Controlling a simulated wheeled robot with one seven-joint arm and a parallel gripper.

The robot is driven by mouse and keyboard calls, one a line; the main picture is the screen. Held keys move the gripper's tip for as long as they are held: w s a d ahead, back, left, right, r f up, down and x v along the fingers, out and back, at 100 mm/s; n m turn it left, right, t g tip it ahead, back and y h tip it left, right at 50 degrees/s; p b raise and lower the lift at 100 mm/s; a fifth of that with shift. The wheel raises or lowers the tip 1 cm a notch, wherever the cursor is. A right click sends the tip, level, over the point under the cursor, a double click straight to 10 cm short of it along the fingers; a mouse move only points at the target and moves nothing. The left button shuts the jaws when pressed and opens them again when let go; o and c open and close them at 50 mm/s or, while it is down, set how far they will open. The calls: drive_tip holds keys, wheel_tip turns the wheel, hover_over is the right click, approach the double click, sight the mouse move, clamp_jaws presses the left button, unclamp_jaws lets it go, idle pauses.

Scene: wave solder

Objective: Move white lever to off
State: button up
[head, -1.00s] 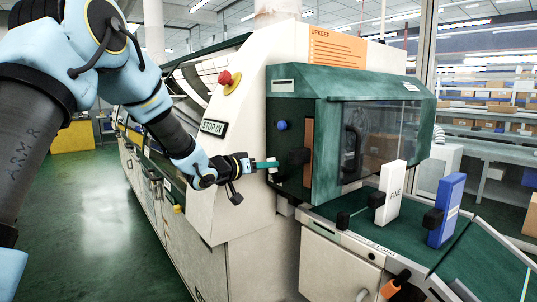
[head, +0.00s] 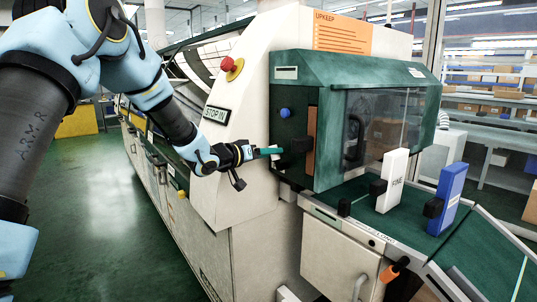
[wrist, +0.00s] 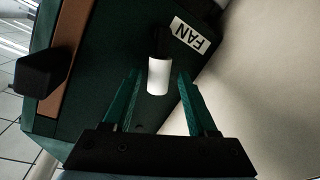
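The white lever (wrist: 158,76) shows in the wrist view as a short white cylinder on a dark stem, on the dark green panel below a "FAN" label (wrist: 189,34). My gripper (wrist: 158,78) is open, with one green finger on each side of the white end and visible gaps between. I cannot tell how deep the fingers reach around it. In the head view my gripper (head: 270,151) points right at the left face of the green hood (head: 365,72). The lever cannot be made out there.
A black knob (wrist: 48,73) on an orange strip (wrist: 70,45) stands out beside the lever. A blue button (head: 285,113) and red stop button (head: 228,64) are nearby. White (head: 393,181) and blue (head: 447,200) blocks stand right. Open floor (head: 105,200) lies left.

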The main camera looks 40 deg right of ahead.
drive_tip(key=shift+o, duration=0.2)
drive_tip(key=a+r+b, duration=0.1)
drive_tip(key=a+b, duration=0.2)
drive_tip(key=a, duration=0.7)
drive_tip(key=shift+s+a+r, duration=0.3)
drive_tip(key=shift+s+r, duration=0.1)
drive_tip(key=shift+s, duration=0.05)
drive_tip(key=w+a+f+n+t+y, duration=0.2)
drive_tip(key=w+a+f+y, duration=0.15)
drive_tip(key=a, duration=0.45)
drive_tip(key=w+a+f+n+t+y, duration=0.2)
drive_tip(key=w+a+y, duration=0.15)
drive_tip(key=a, duration=0.55)
drive_tip(key=w+a+f+n+t+y, duration=0.2)
drive_tip(key=w+a+f+y, duration=0.15)
drive_tip(key=a, duration=0.45)
drive_tip(key=s+a+f+n+g+y, duration=0.1)
drive_tip(key=s+a+f+n+y, duration=0.15)
drive_tip(key=a, duration=0.55)
drive_tip(key=s+a+f+n+g+y, duration=0.15)
drive_tip(key=s+a, duration=0.25)
drive_tip(key=a, duration=0.4)
drive_tip(key=s+a+f+g+y, duration=0.1)
drive_tip(key=s+a+f+g, duration=0.1)
drive_tip(key=s+a, duration=0.4)
drive_tip(key=s+g, duration=0.1)
drive_tip(key=s, duration=0.3)
drive_tip(key=shift+s+a+n, duration=0.15)
drive_tip(key=shift+s+n, duration=0.05)
drive_tip(key=shift+n, duration=0.2)
